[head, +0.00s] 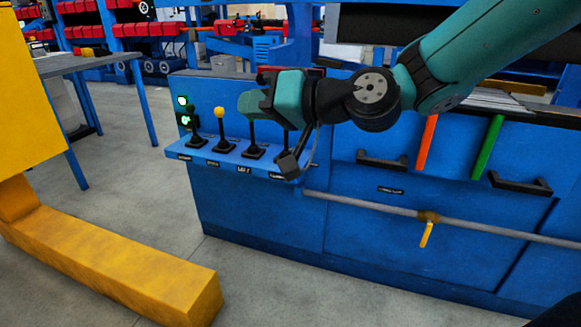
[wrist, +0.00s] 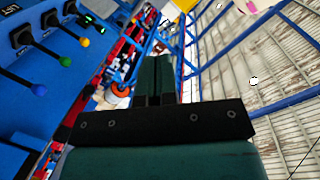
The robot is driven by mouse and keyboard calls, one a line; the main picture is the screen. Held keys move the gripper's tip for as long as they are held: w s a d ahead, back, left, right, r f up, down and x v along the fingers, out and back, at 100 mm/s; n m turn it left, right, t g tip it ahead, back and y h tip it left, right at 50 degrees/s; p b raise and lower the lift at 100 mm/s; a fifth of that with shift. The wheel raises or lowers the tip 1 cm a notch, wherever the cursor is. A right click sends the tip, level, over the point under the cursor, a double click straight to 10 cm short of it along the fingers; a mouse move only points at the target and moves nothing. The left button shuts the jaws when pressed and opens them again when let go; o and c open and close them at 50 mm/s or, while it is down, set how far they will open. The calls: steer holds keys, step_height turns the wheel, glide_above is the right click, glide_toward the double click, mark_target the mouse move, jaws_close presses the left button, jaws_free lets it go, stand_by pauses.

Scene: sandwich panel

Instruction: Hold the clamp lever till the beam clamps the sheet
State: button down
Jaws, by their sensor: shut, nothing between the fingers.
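My gripper (head: 246,103) is shut and empty, up in front of the lever shelf (head: 234,158) on the blue machine. In the wrist view its fingers (wrist: 157,75) lie side by side and touch no lever. Several black levers stand in a row on the shelf. The rightmost lever (head: 284,143) is partly hidden by my gripper and wrist in the head view; its label is too small to read surely. I cannot make out the beam or a clamped sheet.
Two green lamps (head: 183,101) glow left of the levers. Black handles (head: 382,160), an orange bar (head: 427,143), a green bar (head: 488,146) and a grey rail (head: 375,207) line the machine's front. A yellow frame (head: 110,250) stands at left; grey floor lies between.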

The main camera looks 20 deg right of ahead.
mark_target(286, 138)
steer(key=w+d+f+m+t+h+b, duration=0.3)
steer(key=w+d+f+m+t+b, duration=0.1)
steer(key=f+b, duration=0.3)
steer(key=w+d+f+m+t+h+b, duration=0.3)
steer(key=w+d+f+m+t+b, duration=0.1)
steer(key=d+f+m+b, duration=0.1)
steer(key=w+d+f+m+t+h+b, duration=0.3)
steer(key=w+d+f+m+t+b, duration=0.1)
steer(key=f+b, duration=0.6)
steer(key=shift+w+d+m+t+b, duration=0.35)
steer(key=shift+d+m, duration=0.15)
steer(key=shift+d, duration=0.75)
steer(key=p+x, duration=1.4)
steer(key=p, duration=0.4)
steer(key=shift+f, duration=0.15)
